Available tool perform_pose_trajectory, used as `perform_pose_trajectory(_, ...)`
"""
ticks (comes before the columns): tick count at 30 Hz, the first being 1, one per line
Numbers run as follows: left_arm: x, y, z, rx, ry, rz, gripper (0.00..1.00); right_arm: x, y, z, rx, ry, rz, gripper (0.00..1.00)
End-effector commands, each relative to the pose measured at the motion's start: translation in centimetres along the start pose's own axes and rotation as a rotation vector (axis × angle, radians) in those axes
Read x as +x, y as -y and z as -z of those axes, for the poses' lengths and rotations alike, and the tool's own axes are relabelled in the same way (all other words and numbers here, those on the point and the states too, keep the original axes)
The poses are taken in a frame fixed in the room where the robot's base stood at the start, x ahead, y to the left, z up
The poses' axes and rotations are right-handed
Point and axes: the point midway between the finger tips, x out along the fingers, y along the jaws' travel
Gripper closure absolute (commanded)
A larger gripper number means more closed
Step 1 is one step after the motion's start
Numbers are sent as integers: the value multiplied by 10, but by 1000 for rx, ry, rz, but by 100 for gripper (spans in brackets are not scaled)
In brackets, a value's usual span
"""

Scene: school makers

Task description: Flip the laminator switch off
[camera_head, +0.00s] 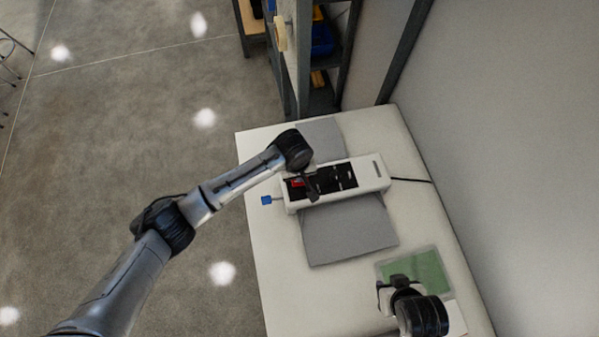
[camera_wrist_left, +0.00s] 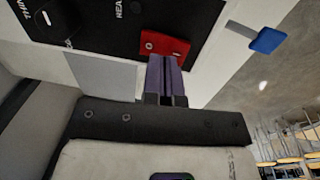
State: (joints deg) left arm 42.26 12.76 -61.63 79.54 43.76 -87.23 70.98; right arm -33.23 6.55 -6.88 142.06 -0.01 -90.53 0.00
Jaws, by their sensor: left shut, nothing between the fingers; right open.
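The white laminator (camera_head: 371,171) lies on the table with a black top panel (camera_head: 335,178). Its red switch (camera_head: 297,183) sits at the panel's left end. In the left wrist view the red switch (camera_wrist_left: 168,46) is right at the tips of my shut left fingers (camera_wrist_left: 165,72), which seem to touch or nearly touch it. I cannot tell which way the switch is tipped. My left gripper (camera_head: 312,191) is partly hidden under its wrist in the head view. My right gripper (camera_head: 390,290) is open, at the lower right of the table, far from the laminator.
A lever with a blue knob (camera_head: 266,200) sticks out of the laminator's left end; the knob also shows in the left wrist view (camera_wrist_left: 268,40). A grey sheet (camera_head: 345,235) lies in front, a green sheet (camera_head: 427,272) near my right gripper. A black cord (camera_head: 412,180) runs right toward the wall.

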Motion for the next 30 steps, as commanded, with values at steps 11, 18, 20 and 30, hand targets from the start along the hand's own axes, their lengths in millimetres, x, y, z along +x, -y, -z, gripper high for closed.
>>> perform_pose_trajectory(11,-59,-13,0,1,-2,-5,100,-37,-2,12,-1,-4,-1,57)
perform_pose_trajectory(18,-99,-21,0,0,-1,-3,100,-37,-4,11,-7,2,-6,57)
perform_pose_trajectory(20,-106,-23,0,0,-1,-2,100,-37,-4,11,-9,2,-7,57)
perform_pose_trajectory(30,-123,-26,0,-1,0,-1,100,-38,-4,12,-8,1,-7,57)
